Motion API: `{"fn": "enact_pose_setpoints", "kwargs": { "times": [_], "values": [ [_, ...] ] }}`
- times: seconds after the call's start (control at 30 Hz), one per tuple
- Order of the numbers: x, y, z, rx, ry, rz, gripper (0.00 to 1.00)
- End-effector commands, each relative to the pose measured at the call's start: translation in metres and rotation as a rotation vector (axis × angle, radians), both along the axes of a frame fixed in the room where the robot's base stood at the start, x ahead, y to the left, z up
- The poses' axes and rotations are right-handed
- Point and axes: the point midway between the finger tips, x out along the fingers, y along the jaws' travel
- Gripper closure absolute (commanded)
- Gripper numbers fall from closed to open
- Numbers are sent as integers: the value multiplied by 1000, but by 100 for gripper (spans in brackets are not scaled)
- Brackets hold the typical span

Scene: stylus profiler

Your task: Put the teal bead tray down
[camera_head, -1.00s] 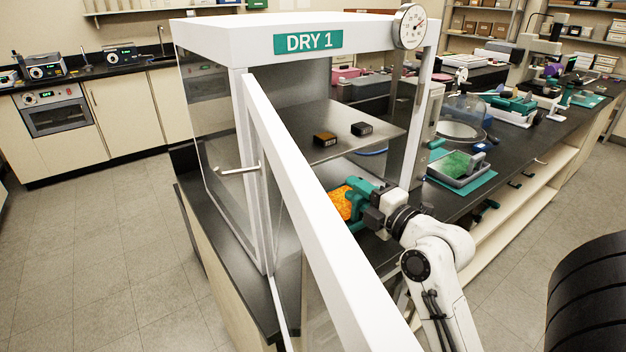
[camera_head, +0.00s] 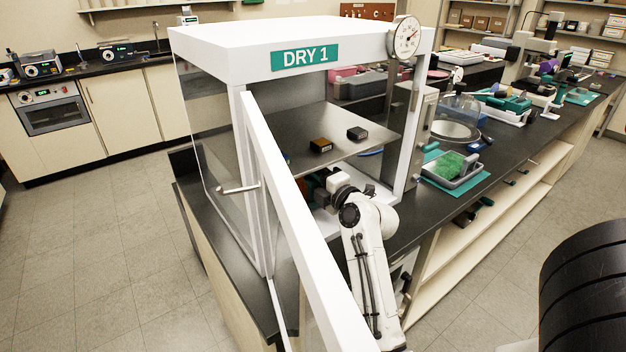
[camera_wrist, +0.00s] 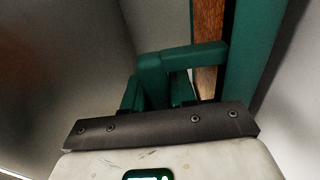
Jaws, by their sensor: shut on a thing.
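My gripper (camera_head: 331,183) is inside the white DRY 1 cabinet, below its grey shelf, reaching in through the open front. In the wrist view my gripper's teal fingers (camera_wrist: 180,84) are shut at the teal bead tray. The teal bead tray shows there as a long teal rim (camera_wrist: 252,50) beside an orange-brown strip of its contents (camera_wrist: 209,35). Most of the tray is hidden in the head view by the shelf, my wrist and the door. I cannot tell whether its underside touches the cabinet floor.
The shelf (camera_head: 300,160) above my gripper carries a black box with an orange-brown top (camera_head: 321,145) and a black box (camera_head: 357,133). The open white-framed door (camera_head: 297,225) stands close left of my arm. A grey tray with green contents (camera_head: 452,165) sits on the bench at right.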

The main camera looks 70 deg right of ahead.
Motion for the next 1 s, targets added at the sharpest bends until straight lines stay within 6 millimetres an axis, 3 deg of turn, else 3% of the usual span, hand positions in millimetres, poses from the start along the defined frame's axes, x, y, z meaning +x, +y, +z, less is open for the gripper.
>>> {"fn": "enact_pose_setpoints", "kwargs": {
  "times": [0.17, 0.57, 0.6, 0.83, 1.0],
  "values": [
    [0, 1, -14, -3, -4, 1, 100],
    [0, 0, -18, -4, -6, 0, 100],
    [0, 0, -17, -3, -3, 0, 72],
    [0, 1, -17, -3, -3, 0, 50],
    [0, 1, -17, -3, -3, 1, 49]
  ]
}}
